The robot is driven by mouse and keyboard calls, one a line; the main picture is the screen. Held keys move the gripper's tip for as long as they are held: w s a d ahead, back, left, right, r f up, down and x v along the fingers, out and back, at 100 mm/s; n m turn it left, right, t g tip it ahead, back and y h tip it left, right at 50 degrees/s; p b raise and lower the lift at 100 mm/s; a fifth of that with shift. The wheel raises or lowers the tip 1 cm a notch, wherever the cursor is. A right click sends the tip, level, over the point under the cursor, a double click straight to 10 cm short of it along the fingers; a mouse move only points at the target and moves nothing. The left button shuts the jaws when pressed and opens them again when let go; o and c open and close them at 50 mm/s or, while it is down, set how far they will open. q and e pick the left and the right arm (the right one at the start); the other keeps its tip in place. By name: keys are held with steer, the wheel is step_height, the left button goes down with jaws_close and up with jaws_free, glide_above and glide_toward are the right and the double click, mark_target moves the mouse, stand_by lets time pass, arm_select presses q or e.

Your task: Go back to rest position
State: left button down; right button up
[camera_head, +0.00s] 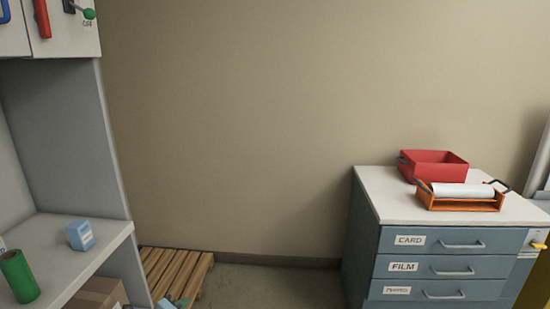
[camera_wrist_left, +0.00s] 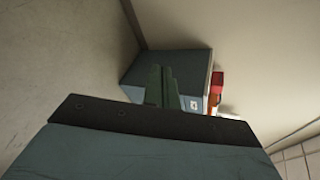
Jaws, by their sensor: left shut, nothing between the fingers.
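My left gripper (camera_wrist_left: 162,88) shows in the left wrist view as two narrow dark green-grey fingers side by side, shut with nothing between them. The fingers point toward the blue-grey drawer cabinet (camera_wrist_left: 182,62), which lies beyond them and appears turned on its side in that view. In the head view, a small pale teal piece (camera_head: 173,303) at the bottom edge, over the pallet, may be part of my left arm; the fingers cannot be made out there. My right gripper is in neither view.
The drawer cabinet (camera_head: 362,230) carries a red bin (camera_head: 433,157) and an orange tray holding a white roll (camera_head: 462,190). A shelf unit (camera_head: 52,232) at left holds a green cylinder (camera_head: 18,276) and blue box (camera_head: 80,235). A wooden pallet (camera_head: 178,268) lies between; floor right of it is clear.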

arm_select(q)
steer(key=s+a+f+n+g+y, duration=0.1)
steer(key=s+f+n+g+y, duration=0.3)
steer(key=s+f+n, duration=1.45)
steer(key=s+d+f+n+g, duration=0.1)
steer(key=s+f, duration=0.4)
steer(key=s, duration=0.8)
steer(key=s+d+f+n+g, duration=0.1)
steer(key=s+f+g, duration=0.3)
steer(key=s, duration=1)
steer(key=s+d+f+n+g, duration=0.1)
steer(key=s+f, duration=0.5)
steer(key=s, duration=0.8)
steer(key=shift+n+g, duration=0.9)
steer(key=shift+n, duration=0.25)
steer(key=shift+w, duration=0.1)
